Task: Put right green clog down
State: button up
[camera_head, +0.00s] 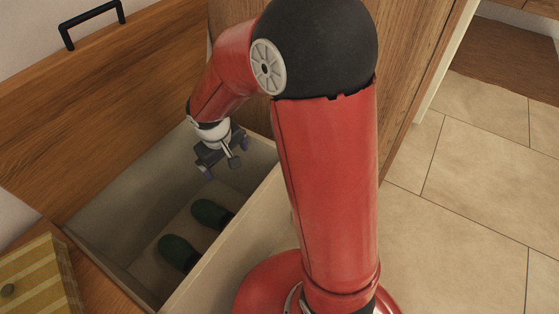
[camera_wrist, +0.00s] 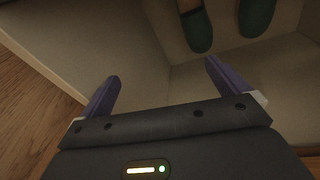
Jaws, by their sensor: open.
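Two dark green clogs lie on the floor of an open drawer (camera_head: 128,211). One clog (camera_head: 210,213) lies farther back and to the right in the head view. The other clog (camera_head: 179,252) lies nearer and to the left. Both also show at the top of the wrist view, one left (camera_wrist: 197,30) and one right (camera_wrist: 256,16), partly cut off by the frame's edge. My gripper (camera_head: 221,169) is above the drawer, apart from both clogs. Its purple fingers (camera_wrist: 162,72) are spread with nothing between them.
The drawer's pale walls surround the clogs on the sides in view. A wooden panel with a black handle (camera_head: 90,20) stands behind the drawer. A yellow striped box (camera_head: 38,277) with a knob is at the lower left. Tiled floor (camera_head: 468,190) lies clear to the right.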

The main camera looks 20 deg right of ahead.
jog(key=s+d+r+m+t, duration=0.1)
jog(key=s+d+r+m, duration=0.1)
jog(key=s+r, duration=0.6)
jog(key=s+d+r+m+t+y, duration=0.1)
jog(key=s+d+r+m+t, duration=0.1)
jog(key=s+d+r, duration=0.3)
jog(key=s+r, duration=0.4)
jog(key=s, duration=0.2)
jog(key=shift+s+m+t, duration=0.25)
jog(key=shift+m+t, duration=0.05)
jog(key=shift+r, duration=0.1)
notch_tip(320, 180, up, 9)
jog(key=p, duration=0.9)
jog(key=shift+r, duration=0.2)
